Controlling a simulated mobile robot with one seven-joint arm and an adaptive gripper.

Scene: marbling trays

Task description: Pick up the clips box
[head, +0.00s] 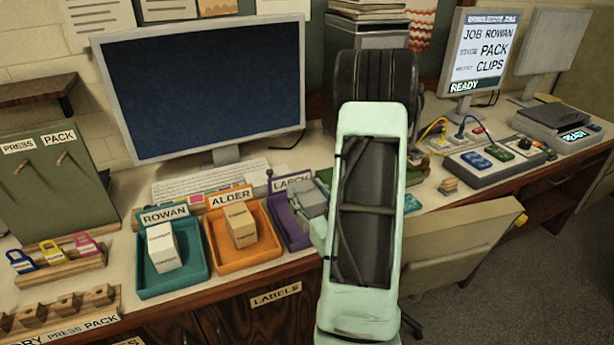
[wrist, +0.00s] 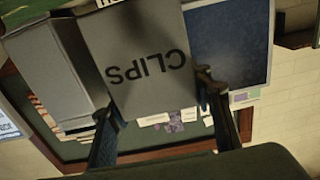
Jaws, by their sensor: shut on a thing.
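The clips box is a grey box with dark "CLIPS" lettering (wrist: 140,52), upside down in the wrist view. My gripper (wrist: 158,92) has one finger at each side of it and is shut on it. The box fills the upper middle of the wrist view, and its top edge is cut off there.
Teal (head: 142,291), orange (head: 216,266) and purple (head: 285,226) trays stand left of my arm. A large monitor (head: 200,85) stands behind them. A screen (head: 482,50) reads "JOB ROWAN PACK CLIPS". A chair (head: 450,245) is at right.

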